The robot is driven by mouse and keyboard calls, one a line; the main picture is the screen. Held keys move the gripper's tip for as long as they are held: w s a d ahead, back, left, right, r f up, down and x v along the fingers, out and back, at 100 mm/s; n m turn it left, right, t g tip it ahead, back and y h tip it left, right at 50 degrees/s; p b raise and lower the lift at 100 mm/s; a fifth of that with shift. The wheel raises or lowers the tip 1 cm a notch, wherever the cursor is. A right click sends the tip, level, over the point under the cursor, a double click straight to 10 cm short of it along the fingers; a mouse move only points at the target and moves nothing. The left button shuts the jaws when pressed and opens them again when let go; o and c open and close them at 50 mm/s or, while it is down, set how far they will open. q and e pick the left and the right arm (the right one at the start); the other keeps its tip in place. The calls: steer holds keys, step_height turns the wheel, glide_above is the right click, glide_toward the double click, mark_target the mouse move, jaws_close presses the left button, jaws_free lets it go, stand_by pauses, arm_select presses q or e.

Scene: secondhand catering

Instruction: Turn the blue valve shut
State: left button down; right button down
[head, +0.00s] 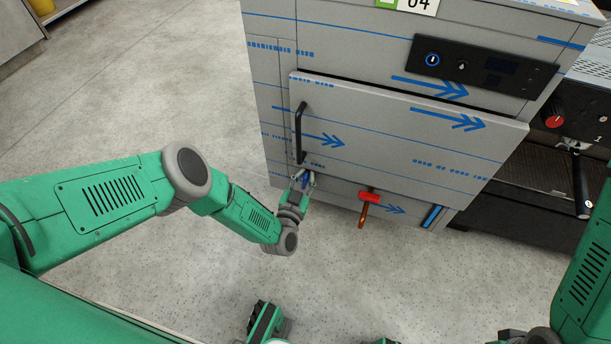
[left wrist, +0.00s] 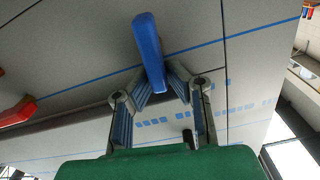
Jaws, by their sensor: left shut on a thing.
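The blue valve (head: 305,179) is on the lower left front of the grey appliance, below the door handle. It is small in the head view and partly covered by my gripper. In the left wrist view its blue lever (left wrist: 148,45) runs nearly upright in the picture, tilted slightly. My left gripper (head: 303,183) is at the valve, shut on the lower end of the lever. Its two fingers (left wrist: 157,84) sit on either side of the lever in the left wrist view. My right gripper does not show; only part of the right arm is at the right edge.
A red valve (head: 370,197) with a copper pipe sticks out to the right of the blue one; it also shows in the left wrist view (left wrist: 17,111). The appliance door (head: 400,130) has a black handle (head: 299,133). Black-fronted equipment (head: 575,115) stands right. Floor at left is clear.

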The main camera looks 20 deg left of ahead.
mark_target(317, 177)
arm_select(q)
steer(key=m, duration=0.4)
steer(key=d+f+m, duration=0.1)
steer(key=m, duration=0.3)
steer(key=d+f+m, duration=0.1)
steer(key=m, duration=0.4)
steer(key=shift+s+d+f, duration=0.15)
steer(key=shift+s+f, duration=0.1)
steer(key=shift+s, duration=0.1)
steer(key=shift+f+m, duration=0.2)
steer(key=shift+m, duration=0.65)
steer(key=shift+f+m, duration=0.15)
steer(key=shift+m, duration=0.7)
steer(key=shift+f, duration=0.1)
steer(key=c, duration=1.7)
jaws_free()
steer(key=shift+o, duration=0.7)
steer(key=shift+w, duration=0.1)
steer(key=shift+r, duration=0.2)
